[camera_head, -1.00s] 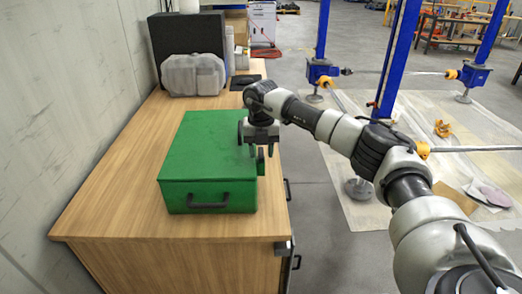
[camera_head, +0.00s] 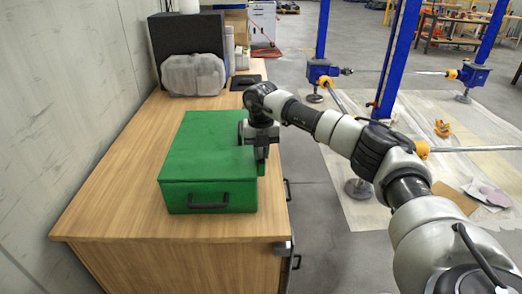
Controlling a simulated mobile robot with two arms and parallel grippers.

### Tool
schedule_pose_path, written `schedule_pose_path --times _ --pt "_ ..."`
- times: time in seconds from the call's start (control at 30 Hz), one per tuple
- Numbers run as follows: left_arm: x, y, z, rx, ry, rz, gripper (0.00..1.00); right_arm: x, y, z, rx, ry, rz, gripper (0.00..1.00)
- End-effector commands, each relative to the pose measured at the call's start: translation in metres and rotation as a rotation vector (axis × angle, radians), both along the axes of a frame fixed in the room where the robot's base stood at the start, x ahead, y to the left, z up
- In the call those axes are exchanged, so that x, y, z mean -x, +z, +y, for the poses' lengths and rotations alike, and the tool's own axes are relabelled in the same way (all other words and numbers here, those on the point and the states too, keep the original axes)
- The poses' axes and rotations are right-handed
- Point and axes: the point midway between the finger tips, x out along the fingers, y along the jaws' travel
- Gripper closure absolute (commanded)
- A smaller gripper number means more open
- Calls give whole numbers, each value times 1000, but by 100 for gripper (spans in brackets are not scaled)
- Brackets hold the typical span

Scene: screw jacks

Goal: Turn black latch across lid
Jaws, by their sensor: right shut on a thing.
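The green box (camera_head: 205,160) sits on the wooden cabinet with its lid down and a black handle (camera_head: 208,201) on its near face. My right gripper (camera_head: 261,156) is at the box's right side, fingers pointing down, shut on a small dark part at the lid edge. That part is the black latch as far as I can tell; the fingers hide most of it. My left gripper is not in view.
The wooden cabinet top (camera_head: 110,200) is clear left of the box. Blue screw jack posts (camera_head: 398,60) stand on the floor to the right.

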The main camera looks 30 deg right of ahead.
Motion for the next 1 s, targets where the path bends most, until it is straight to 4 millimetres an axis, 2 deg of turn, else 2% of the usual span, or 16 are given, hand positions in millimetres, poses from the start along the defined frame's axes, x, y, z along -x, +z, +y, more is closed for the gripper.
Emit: schedule_pose_path --times 0.27,1.0 --pt "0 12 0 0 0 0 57 0 3 0 -1 187 0 100" --pt "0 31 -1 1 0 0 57 0 2 0 -1 888 -1 100"
